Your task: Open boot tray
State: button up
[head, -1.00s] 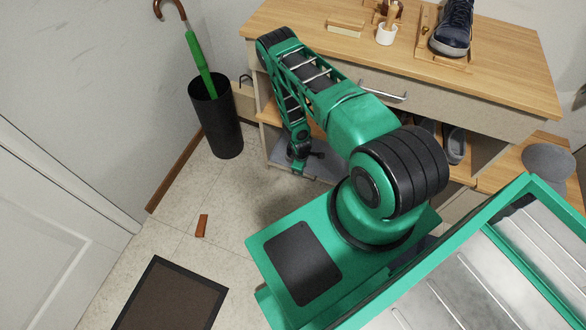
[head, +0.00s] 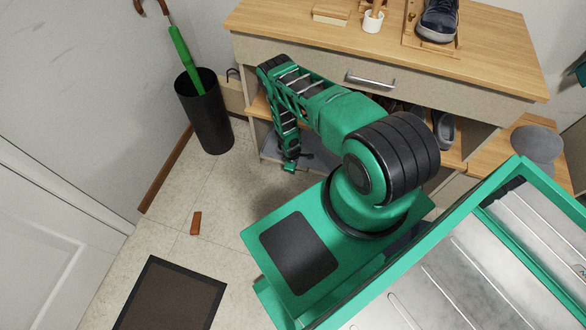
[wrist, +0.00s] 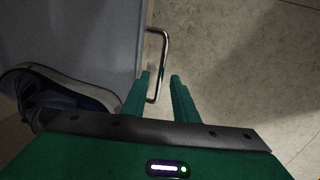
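The boot tray (head: 318,152) is a grey tray low in the bench, partly hidden by my arm in the head view. In the wrist view its grey surface (wrist: 85,35) is at the left, with a metal bar handle (wrist: 162,45) on its edge. A dark shoe with a pale sole (wrist: 60,92) shows at the left, at the tray. My gripper (wrist: 160,76) is open, its two green fingers apart. The handle's near end lies between the fingers in the picture; I cannot tell if they touch it. In the head view my gripper (head: 289,166) is low at the tray's front left.
The wooden bench (head: 290,30) has a drawer with a metal handle (head: 371,80) above the tray. A black umbrella bin (head: 205,112) stands left of it. A small brown block (head: 195,222) and a dark mat (head: 170,295) lie on the otherwise clear tiled floor.

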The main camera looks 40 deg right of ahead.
grip_shut()
dwell(1.4)
